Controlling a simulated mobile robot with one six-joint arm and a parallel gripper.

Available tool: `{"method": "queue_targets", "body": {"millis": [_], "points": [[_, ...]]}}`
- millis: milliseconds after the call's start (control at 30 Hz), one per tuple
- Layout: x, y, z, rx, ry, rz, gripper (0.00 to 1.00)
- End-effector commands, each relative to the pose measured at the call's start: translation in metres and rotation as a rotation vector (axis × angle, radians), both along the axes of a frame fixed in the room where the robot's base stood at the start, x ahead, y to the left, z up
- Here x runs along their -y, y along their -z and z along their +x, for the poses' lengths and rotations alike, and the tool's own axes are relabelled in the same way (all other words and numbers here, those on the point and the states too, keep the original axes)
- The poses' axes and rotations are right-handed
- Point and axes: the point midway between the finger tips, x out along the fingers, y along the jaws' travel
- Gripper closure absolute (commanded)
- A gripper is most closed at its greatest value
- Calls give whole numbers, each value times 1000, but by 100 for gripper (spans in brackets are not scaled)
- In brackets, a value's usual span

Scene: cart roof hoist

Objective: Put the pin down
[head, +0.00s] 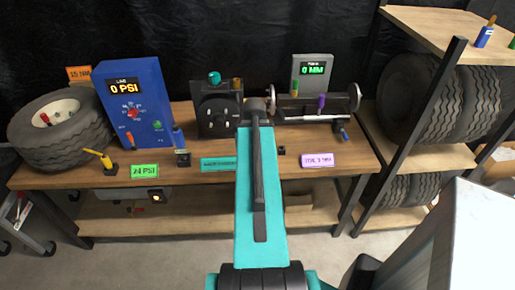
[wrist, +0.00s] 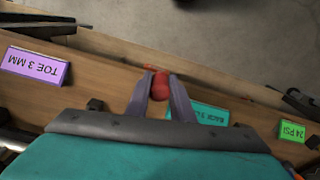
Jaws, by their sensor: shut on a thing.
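In the wrist view a red, rounded piece (wrist: 160,87), which looks like the pin's end, sits between the two grey-purple fingers of my gripper (wrist: 161,80). The fingers are shut on it, above the wooden bench (wrist: 105,70) near its front edge. Whether it touches the bench I cannot tell. A smaller bit of red shows just beyond it. In the head view my teal arm covers the middle of the bench (head: 330,160), and the fingers and the pin are hidden.
Along the bench stand a tyre (head: 60,130), a blue gauge box (head: 133,105), a black fixture (head: 216,110) and a toe gauge (head: 313,75). Label blocks line the front: green (head: 145,171), teal (head: 217,164), purple (head: 317,160). A tyre rack (head: 415,155) stands right.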

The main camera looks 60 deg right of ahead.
Motion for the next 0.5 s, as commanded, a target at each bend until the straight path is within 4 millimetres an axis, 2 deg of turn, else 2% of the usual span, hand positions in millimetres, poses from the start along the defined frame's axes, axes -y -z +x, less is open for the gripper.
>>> {"method": "queue_targets", "body": {"millis": [500], "points": [[45, 4, 25, 0, -1, 0, 100]]}}
